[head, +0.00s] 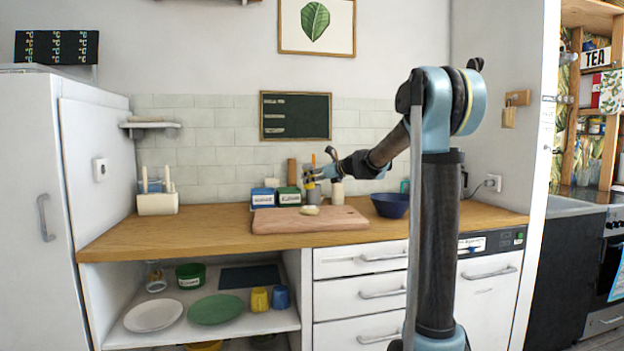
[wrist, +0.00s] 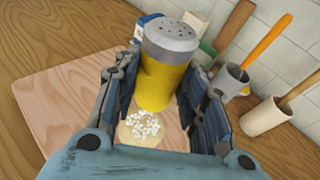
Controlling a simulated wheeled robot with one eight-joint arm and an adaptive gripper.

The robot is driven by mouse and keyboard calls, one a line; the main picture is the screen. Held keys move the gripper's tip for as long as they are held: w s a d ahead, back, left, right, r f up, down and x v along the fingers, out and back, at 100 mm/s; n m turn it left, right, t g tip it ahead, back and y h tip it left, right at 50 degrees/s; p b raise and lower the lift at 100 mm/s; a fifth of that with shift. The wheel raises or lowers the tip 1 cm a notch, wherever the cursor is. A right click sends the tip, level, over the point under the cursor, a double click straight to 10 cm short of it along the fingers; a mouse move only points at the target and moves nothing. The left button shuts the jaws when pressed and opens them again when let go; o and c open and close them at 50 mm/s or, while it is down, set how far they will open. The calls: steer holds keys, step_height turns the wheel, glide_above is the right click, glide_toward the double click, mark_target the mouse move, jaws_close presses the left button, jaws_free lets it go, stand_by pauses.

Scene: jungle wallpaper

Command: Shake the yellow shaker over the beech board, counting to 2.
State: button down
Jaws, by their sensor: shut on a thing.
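The yellow shaker (wrist: 158,86) has a grey cap with holes, which shows toward the top of the wrist view. My gripper (wrist: 160,98) is shut on its body, one finger on each side. In the head view my gripper (head: 320,174) holds it above the beech board (head: 275,222), clear of the wood. The board (wrist: 68,100) also fills the middle left of the wrist view. A pale round bun (wrist: 137,132) with white bits on top lies on the board below the shaker. The shaker's lower end is partly hidden, and I cannot tell its exact tilt.
Blue (head: 263,197) and green (head: 288,196) labelled boxes stand behind the board. A grey cup with an orange-handled tool (wrist: 232,80) and a cream pot (wrist: 264,117) stand close to my gripper. A dark blue bowl (head: 390,205) is to the right.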

steer(key=shift+w+d+f+n, duration=0.15)
steer(key=shift+f+n, duration=0.35)
steer(key=shift+f, duration=0.25)
steer(key=shift+w+d+r+n+t+h, duration=0.1)
steer(key=shift+w+d+n+t+h, duration=0.15)
steer(key=shift+n, duration=0.25)
steer(key=shift+w+d+n+t+h, duration=0.1)
steer(key=shift+n+t, duration=0.25)
steer(key=shift+n, duration=0.15)
steer(key=shift+w+d+n+t, duration=0.2)
steer(key=shift+n+t, duration=0.1)
steer(key=shift+n, duration=0.25)
steer(key=shift+w+d+n+t, duration=0.1)
steer(key=shift+w+n+t, duration=0.15)
steer(key=shift+n, duration=0.3)
steer(key=shift+w+d+f+n+t+h, duration=0.1)
steer(key=shift+w+f+n+t+h, duration=0.15)
steer(key=shift+n, duration=0.35)
steer(key=shift+w+d+f+n+t, duration=0.1)
steer(key=shift+n+t, duration=0.2)
steer(key=shift+n, duration=0.3)
